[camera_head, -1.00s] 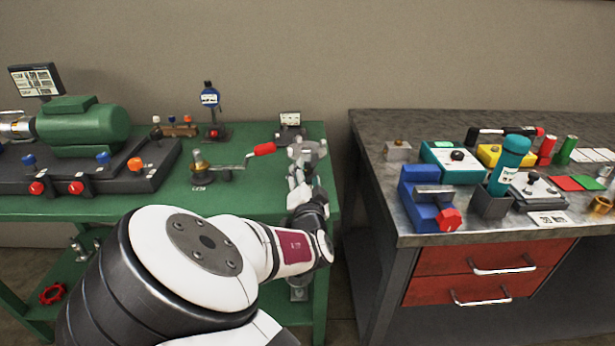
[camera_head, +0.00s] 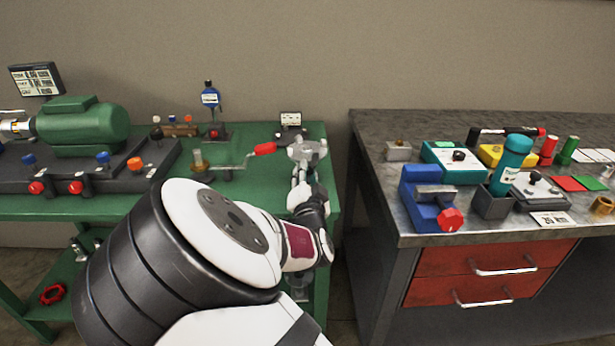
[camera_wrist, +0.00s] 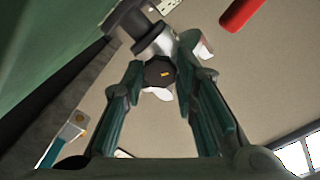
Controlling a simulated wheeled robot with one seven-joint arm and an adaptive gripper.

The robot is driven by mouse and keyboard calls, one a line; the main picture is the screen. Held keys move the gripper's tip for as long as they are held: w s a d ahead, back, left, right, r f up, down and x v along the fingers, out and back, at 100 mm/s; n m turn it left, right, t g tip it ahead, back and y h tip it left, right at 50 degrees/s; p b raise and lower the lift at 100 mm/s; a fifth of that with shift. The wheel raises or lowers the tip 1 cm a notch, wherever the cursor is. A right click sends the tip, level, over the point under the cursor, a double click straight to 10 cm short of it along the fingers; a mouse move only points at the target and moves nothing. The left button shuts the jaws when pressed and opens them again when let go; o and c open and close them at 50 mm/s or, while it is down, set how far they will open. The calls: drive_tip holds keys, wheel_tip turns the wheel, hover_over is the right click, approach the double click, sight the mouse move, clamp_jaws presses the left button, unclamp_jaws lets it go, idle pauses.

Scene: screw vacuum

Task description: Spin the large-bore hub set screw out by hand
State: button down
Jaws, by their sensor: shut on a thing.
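My gripper (camera_head: 307,150) is at the right end of the green bench, just right of a red crank handle (camera_head: 264,149). In the wrist view its two dark fingers (camera_wrist: 163,75) stand on either side of a dark faceted knob (camera_wrist: 160,73) with a small yellow mark, which seems to be the hub set screw. The fingers are shut on it. A dark flanged cylinder (camera_wrist: 143,28), perhaps the hub, is just above it in that view. The screw's thread is hidden. In the head view the gripper covers most of this spot.
A small sign stand (camera_head: 290,122) is behind the gripper. A green motor (camera_head: 82,128) stands at left. The grey workbench (camera_head: 375,190), with several tools, is across a gap at right.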

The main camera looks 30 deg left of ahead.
drive_tip(key=n+b, duration=0.1)
drive_tip(key=n, duration=0.5)
drive_tip(key=shift+n, duration=0.4)
drive_tip(key=n, duration=0.4)
drive_tip(key=shift+n+p, duration=0.3)
drive_tip(key=shift+p, duration=0.05)
drive_tip(key=n+p, duration=0.1)
drive_tip(key=n, duration=0.2)
drive_tip(key=shift+d+n, duration=0.1)
drive_tip(key=shift+n, duration=0.2)
drive_tip(key=n+p, duration=0.2)
drive_tip(key=n, duration=0.5)
drive_tip(key=n+p, duration=0.2)
drive_tip(key=n, duration=0.2)
drive_tip(key=shift+n, duration=0.3)
drive_tip(key=shift+n+p, duration=0.4)
drive_tip(key=shift+n, duration=1.3)
